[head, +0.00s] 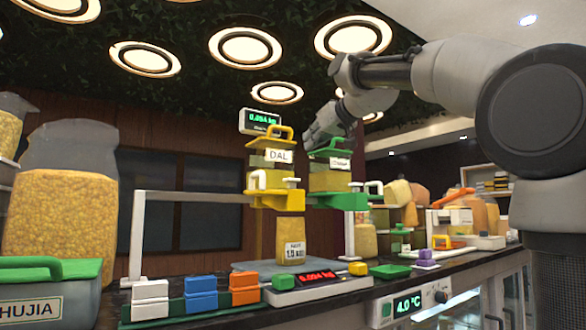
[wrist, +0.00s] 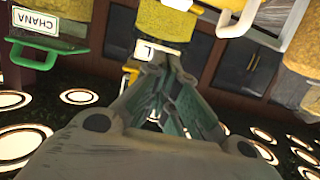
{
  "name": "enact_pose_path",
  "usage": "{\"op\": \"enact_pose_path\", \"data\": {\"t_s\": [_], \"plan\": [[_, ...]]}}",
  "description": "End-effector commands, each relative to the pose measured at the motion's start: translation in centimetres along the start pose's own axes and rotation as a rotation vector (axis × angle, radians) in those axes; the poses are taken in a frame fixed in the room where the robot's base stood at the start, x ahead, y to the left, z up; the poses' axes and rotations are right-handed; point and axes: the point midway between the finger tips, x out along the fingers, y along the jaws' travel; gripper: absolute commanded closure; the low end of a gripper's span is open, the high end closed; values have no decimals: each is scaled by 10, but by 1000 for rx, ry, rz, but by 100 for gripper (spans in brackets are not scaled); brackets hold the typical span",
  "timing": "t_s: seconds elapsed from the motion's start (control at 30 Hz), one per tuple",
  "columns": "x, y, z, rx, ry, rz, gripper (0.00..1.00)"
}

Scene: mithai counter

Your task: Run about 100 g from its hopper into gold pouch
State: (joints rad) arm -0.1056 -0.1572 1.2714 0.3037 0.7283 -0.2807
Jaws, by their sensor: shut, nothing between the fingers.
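The yellow hopper (head: 272,182) labelled DAL hangs on the white frame, yellow handle on top. The green-trimmed hopper (head: 330,181) stands right of it; in the wrist view the green-trimmed hopper (wrist: 40,38) carries the label CHANA. A gold pouch (head: 291,228) with a NET label stands upright below the yellow hopper, on the scale (head: 315,289) with a red display that seems to read 0.094 kg. My gripper (head: 312,143) is shut and empty, beside the tops of the hoppers. In the wrist view its fingertips (wrist: 160,56) point towards a yellow container partly cut off by the frame.
A green readout (head: 262,121) sits above the hoppers. White, blue and orange blocks (head: 201,290) line the counter at left. Small yellow, green and purple items (head: 392,271) lie right of the scale.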

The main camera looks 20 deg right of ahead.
Motion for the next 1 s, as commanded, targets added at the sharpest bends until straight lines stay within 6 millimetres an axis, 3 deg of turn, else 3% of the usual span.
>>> {"op": "enact_pose_path", "data": {"t_s": [0.27, 0.7, 1.0], "plan": [[15, 0, 1, 1, -2, 0, 100], [105, 0, 2, 0, -4, 0, 100], [109, 0, 37, 1, -2, 0, 100]]}}
